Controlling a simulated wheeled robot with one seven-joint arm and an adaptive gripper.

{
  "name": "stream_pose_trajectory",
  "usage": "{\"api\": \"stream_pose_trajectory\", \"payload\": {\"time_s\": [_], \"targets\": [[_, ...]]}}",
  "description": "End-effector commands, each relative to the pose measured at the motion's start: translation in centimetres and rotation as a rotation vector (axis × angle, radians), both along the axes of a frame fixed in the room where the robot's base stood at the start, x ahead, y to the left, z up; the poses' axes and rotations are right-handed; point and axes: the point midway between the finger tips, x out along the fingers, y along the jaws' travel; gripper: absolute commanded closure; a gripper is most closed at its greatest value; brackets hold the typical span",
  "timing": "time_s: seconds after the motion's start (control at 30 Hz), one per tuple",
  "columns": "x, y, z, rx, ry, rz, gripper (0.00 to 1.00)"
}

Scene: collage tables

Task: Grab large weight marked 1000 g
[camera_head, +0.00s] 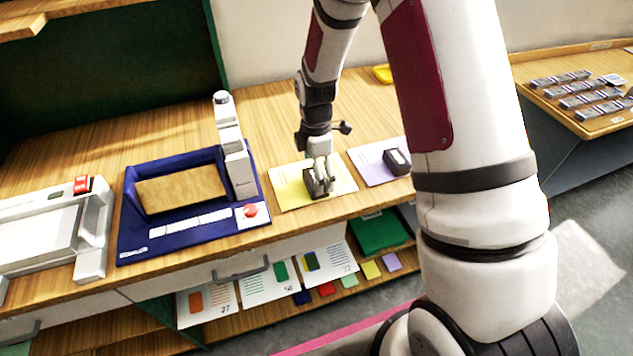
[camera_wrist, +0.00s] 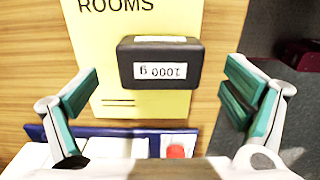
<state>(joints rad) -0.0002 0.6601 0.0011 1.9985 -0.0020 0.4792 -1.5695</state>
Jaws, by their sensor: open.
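The large weight (camera_wrist: 160,64) is a dark block with a white label reading 1000 g, upside down in the wrist view. It lies on a yellow sheet (camera_wrist: 103,50) printed with ROOMS. My gripper (camera_wrist: 160,100) is open, with its teal-padded fingers apart on the left and right of the weight and not touching it in that view. In the head view my gripper (camera_head: 321,175) is low over the yellow sheet (camera_head: 289,190), and the dark weight (camera_head: 318,184) is partly hidden by the fingers.
A blue tray-like device (camera_head: 180,238) with a red button stands left of the yellow sheet. A second dark block (camera_head: 397,161) lies on a lilac sheet (camera_head: 371,168) to the right. A white machine (camera_head: 92,240) is at far left. The table's front edge is close.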

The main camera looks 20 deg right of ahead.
Motion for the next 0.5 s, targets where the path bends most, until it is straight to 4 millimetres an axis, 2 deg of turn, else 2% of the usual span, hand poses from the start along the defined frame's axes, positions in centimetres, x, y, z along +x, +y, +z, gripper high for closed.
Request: {"api": "stream_pose_trajectory", "payload": {"time_s": [0.2,0.5], "targets": [[-0.1,0.0,-2.3,0.0,0.0,0.001,0.06],[0.0,0.0,-2.6,0.0,-0.001,0.001,0.06]]}}
